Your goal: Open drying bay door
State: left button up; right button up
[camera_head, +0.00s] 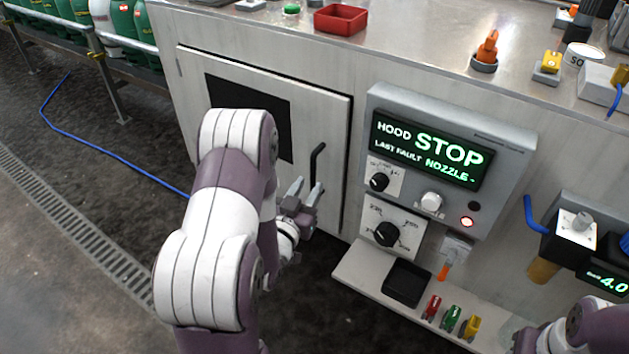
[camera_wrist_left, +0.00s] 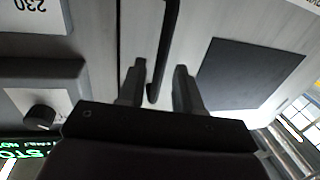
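The drying bay door (camera_head: 325,115) is a pale grey panel with a dark window (camera_head: 230,95), set in the cabinet front at left of centre. It looks closed. Its black bar handle (camera_head: 316,165) is near the right edge. My left gripper (camera_head: 306,191) is open at the lower part of the handle. In the left wrist view, the handle (camera_wrist_left: 166,45) runs between the two separated fingers (camera_wrist_left: 158,85); I see no clear contact. My left arm covers part of the door. My right gripper (camera_head: 527,341) shows only partly at the bottom right, its fingers unclear.
A control panel (camera_head: 505,150) reading "HOOD STOP" juts out right of the door. Below it, a shelf (camera_head: 365,275) holds a black tray (camera_head: 407,283) and coloured clips. A red tray (camera_head: 340,19) sits on the worktop. Open floor lies left, with a blue hose (camera_head: 110,155).

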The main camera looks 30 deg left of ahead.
aim_at(312, 181)
pick_arm(q)
jog(key=w, duration=0.4)
jog(key=shift+a, duration=0.25)
grip_shut()
jog(key=shift+s, duration=0.15)
